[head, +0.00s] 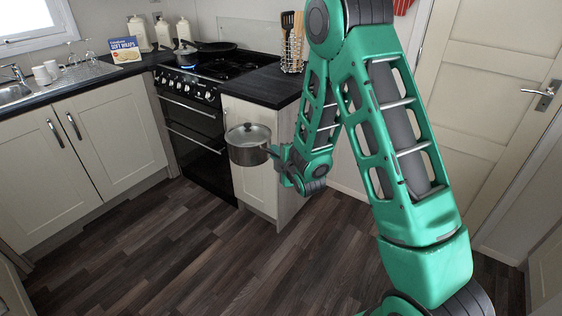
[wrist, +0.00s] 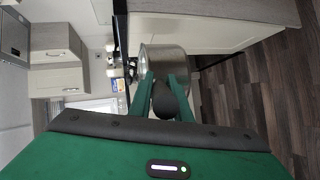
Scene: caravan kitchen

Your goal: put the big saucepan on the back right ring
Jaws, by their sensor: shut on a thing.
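The big saucepan (head: 248,150) is steel with a lid, held roughly level in the air in front of the cabinet right of the cooker, below counter height. My gripper (head: 277,153) is shut on its dark handle. In the wrist view the pan (wrist: 170,62) shows beyond my fingers (wrist: 163,90), which close on the handle (wrist: 164,102). The hob (head: 222,68) is on top of the black cooker (head: 196,118). A small pan (head: 186,52) stands at its left by a blue flame, and a dark frying pan (head: 214,47) sits at the back. The back right ring is hard to make out.
A utensil holder (head: 292,52) stands on the counter (head: 262,86) right of the hob. White canisters (head: 138,33), a soft wraps box (head: 125,50) and mugs (head: 46,72) stand left. The wooden floor (head: 150,255) is clear.

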